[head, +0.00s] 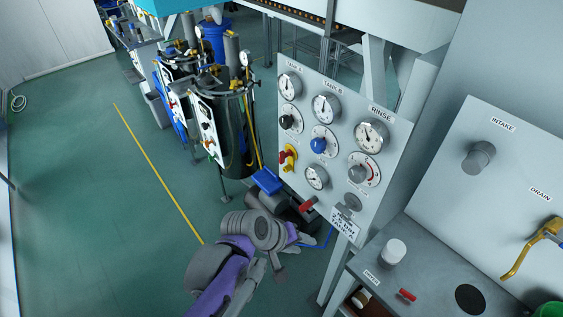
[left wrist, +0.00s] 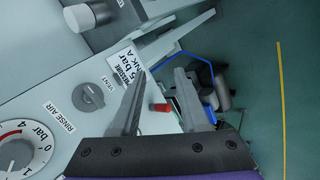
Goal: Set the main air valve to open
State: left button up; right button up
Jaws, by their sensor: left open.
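A valve with a red lever (head: 307,204) sits at the lower edge of the upright gauge panel (head: 395,150). No label naming it as the main air valve is readable. A yellow valve with a red part (head: 287,158) is higher on the panel's left side. My left gripper (head: 304,238) is open, just below and in front of the panel's lower edge. In the left wrist view, the red lever (left wrist: 160,107) shows between the open fingers of my left gripper (left wrist: 160,80); contact is not visible. My right gripper is out of view.
A grey vent knob (left wrist: 88,97) and a printed pressure sign (head: 345,222) are close to my left gripper. A bench with a white knob (head: 394,251) and small red lever (head: 406,295) stands right. Black tanks (head: 235,130) stand behind. Green floor (head: 90,200) at left is clear.

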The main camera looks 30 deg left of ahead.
pick_arm(q)
jog(key=w+a+n+t+h+b, duration=0.25)
jog(key=w+a+n, duration=0.3)
jog(key=n, duration=0.35)
jog(key=n+t+b, duration=0.3)
jog(key=n+t, duration=0.6)
jog(key=n, duration=0.5)
send_near(280, 158)
jog(key=shift+y, duration=0.45)
jog(key=p+x, duration=0.1)
jog(key=x, duration=0.9)
jog(key=shift+w+d+r, duration=0.1)
jog(key=shift+w+d, duration=0.15)
jog(key=shift+w, duration=0.1)
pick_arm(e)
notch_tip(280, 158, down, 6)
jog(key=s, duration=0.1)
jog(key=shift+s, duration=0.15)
pick_arm(q)
grip_shut()
